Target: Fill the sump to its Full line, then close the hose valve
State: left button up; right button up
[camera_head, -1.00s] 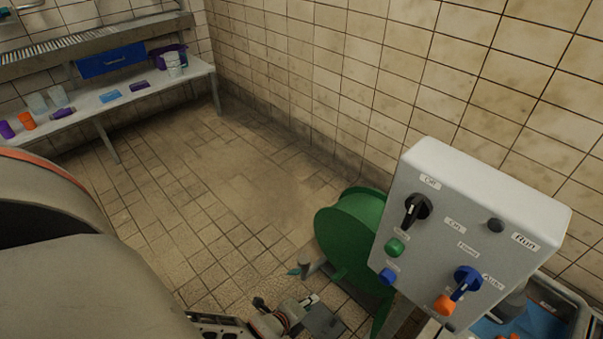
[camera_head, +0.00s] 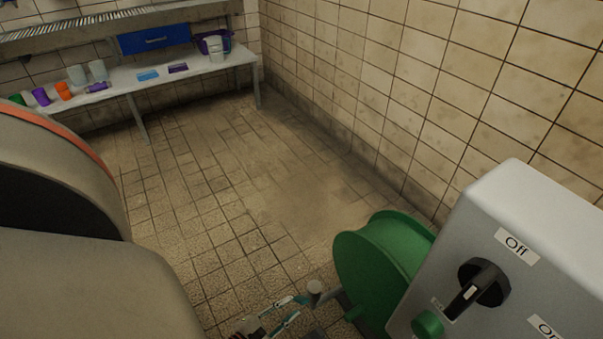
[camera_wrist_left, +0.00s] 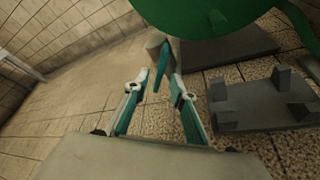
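A green hose reel (camera_head: 375,262) stands on the floor left of a grey control box; it also shows at the top of the left wrist view (camera_wrist_left: 225,15). A grey fitting (camera_head: 315,290) sticks out at the reel's left side. In the left wrist view a teal pointed piece (camera_wrist_left: 161,73) hangs from it; I cannot tell if this is the hose valve. My left gripper (camera_head: 291,308) is open at this fitting. In the left wrist view its fingertips (camera_wrist_left: 160,76) are apart, one on each side of the teal piece. No sump or Full line is seen, nor my right gripper.
The control box (camera_head: 500,210) has a black knob (camera_head: 475,285) with Off and On labels and a green button (camera_head: 428,323). A bench (camera_head: 215,68) with cups and small boxes stands at the far left. The tiled floor (camera_head: 215,200) between is clear.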

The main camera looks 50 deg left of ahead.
aim_at(297, 302)
pick_arm(q)
jog(key=shift+b+x, duration=0.6)
jog(key=shift+x, duration=2)
grip_shut()
pick_arm(e)
jog(key=shift+a+m, duration=0.55)
jog(key=shift+m, duration=0.45)
